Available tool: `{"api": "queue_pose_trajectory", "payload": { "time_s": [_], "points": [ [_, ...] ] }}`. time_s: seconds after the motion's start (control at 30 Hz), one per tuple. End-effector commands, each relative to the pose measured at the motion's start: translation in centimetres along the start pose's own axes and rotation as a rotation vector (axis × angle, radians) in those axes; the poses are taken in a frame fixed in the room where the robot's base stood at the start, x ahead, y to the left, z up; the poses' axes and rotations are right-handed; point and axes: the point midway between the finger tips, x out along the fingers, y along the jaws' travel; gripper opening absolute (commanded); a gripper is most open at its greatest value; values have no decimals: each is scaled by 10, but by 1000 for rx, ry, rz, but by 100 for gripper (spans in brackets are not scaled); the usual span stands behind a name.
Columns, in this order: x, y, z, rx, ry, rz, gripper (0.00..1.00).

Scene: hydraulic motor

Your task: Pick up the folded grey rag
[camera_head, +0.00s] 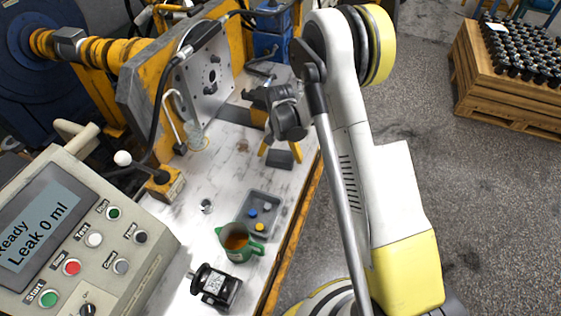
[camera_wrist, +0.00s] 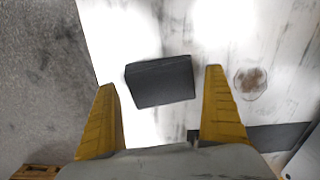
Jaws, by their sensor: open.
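The folded grey rag (camera_head: 279,159) is a small dark grey block lying on the pale, stained bench top. In the wrist view the rag (camera_wrist: 160,82) lies slightly tilted between the two yellow fingers, near the fingertip line. My gripper (camera_head: 280,152) is open and empty, pointing down at the rag; its fingers (camera_wrist: 160,80) stand apart on either side in the wrist view. A gap shows between the rag and each finger. I cannot tell how high the fingertips are above the bench.
A clear glass (camera_head: 197,139) stands left of the rag. A dark flat strip (camera_head: 235,115) lies behind it. A grey tray (camera_head: 273,206) with coloured caps and a green mug (camera_head: 238,243) stand nearer. The bench's yellow edge (camera_head: 301,222) runs close on the right. A control box (camera_head: 75,235) fills the lower left.

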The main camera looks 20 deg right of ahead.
Motion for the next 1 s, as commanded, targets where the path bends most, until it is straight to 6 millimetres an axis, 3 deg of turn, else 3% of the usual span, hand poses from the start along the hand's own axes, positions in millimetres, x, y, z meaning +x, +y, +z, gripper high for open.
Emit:
{"api": "queue_pose_trajectory", "payload": {
  "time_s": [0.03,0.1,0.33,0.5,0.83,1.0],
  "points": [
    [14,0,0,0,0,0,100],
    [21,0,0,0,0,0,100],
    [21,0,0,0,0,0,100],
    [21,0,0,0,0,0,56],
    [20,0,0,0,0,0,55],
    [10,0,0,0,0,0,55]
  ]
}}
